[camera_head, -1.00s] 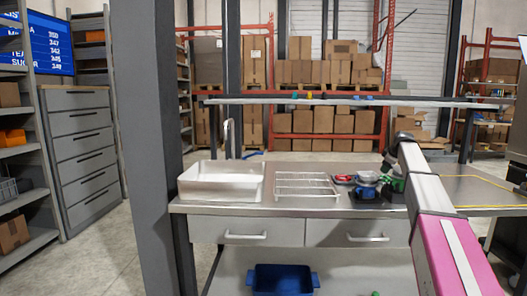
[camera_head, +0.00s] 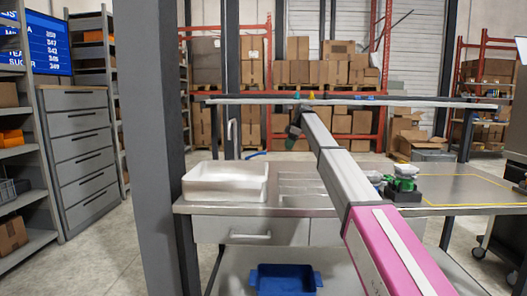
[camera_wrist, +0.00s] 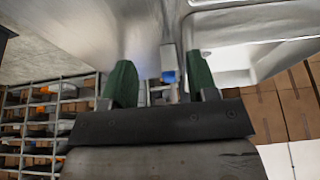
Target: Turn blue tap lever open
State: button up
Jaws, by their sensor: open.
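My gripper (camera_wrist: 160,76) is open, with its two green fingers apart and nothing held between them. In the wrist view a small blue part (camera_wrist: 168,76) at the end of a grey metal piece shows in the gap between the fingers. It may be the blue tap lever; whether the fingers touch it I cannot tell. In the head view my gripper (camera_head: 294,131) is small and dark at the arm's far end, below the raised shelf. Small blue pieces (camera_head: 357,97) show along that shelf, near a green piece (camera_head: 297,95) and a yellow piece (camera_head: 311,94).
A blue bin (camera_head: 285,279) sits below. A grey pillar (camera_head: 158,150) stands at the left.

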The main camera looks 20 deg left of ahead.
jog(key=s+a, duration=0.1)
jog(key=a, duration=0.6)
jog(key=s+a, duration=0.1)
jog(key=a, duration=0.3)
jog(key=shift+s+a+f, duration=0.1)
jog(key=shift+s+a, duration=0.05)
jog(key=shift+s, duration=0.2)
jog(key=shift+f, duration=0.7)
jog(key=shift+s+a+f, duration=0.1)
jog(key=shift+a+f, duration=0.25)
jog(key=shift+f, duration=0.3)
grip_shut()
